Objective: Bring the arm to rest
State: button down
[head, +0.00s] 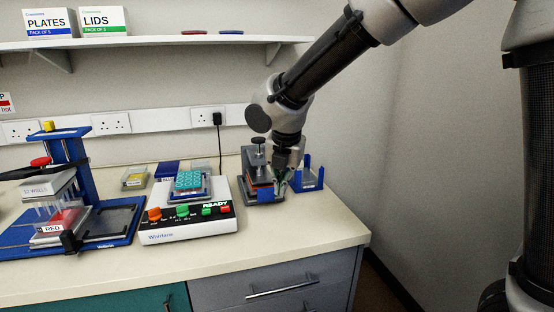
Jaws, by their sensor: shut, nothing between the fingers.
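My arm reaches down from the upper right in the head view. My gripper (283,176) points downward at the right part of the bench. It is shut and empty, close beside a grey clamp-like device (257,177) with a black knob on top. The fingertips are small and partly lost against this device and the blue holder behind. I cannot tell whether they touch it.
A white machine (187,222) marked READY holds a teal plate (188,180). A blue press stand (70,165) is at the left. A blue holder (308,180) stands right of my gripper. A shelf (150,42) runs above. The bench front (290,238) is clear.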

jog(key=s+d+r+m, duration=0.2)
jog(key=s+d+m, duration=0.5)
jog(key=d+m, duration=0.3)
jog(key=s+d+r+m, duration=0.2)
jog(key=s+d+m, duration=0.6)
jog(key=d+m, duration=0.3)
jog(key=s+d+r+m, duration=0.3)
jog(key=s+d+m, duration=0.4)
jog(key=d+m, duration=0.4)
jog(key=shift+s+d+t+h, duration=0.2)
jog(key=shift+d+t+h, duration=0.15)
jog(key=shift+d, duration=1.3)
jog(key=shift+w+a, duration=0.1)
jog(key=shift+a, duration=0.05)
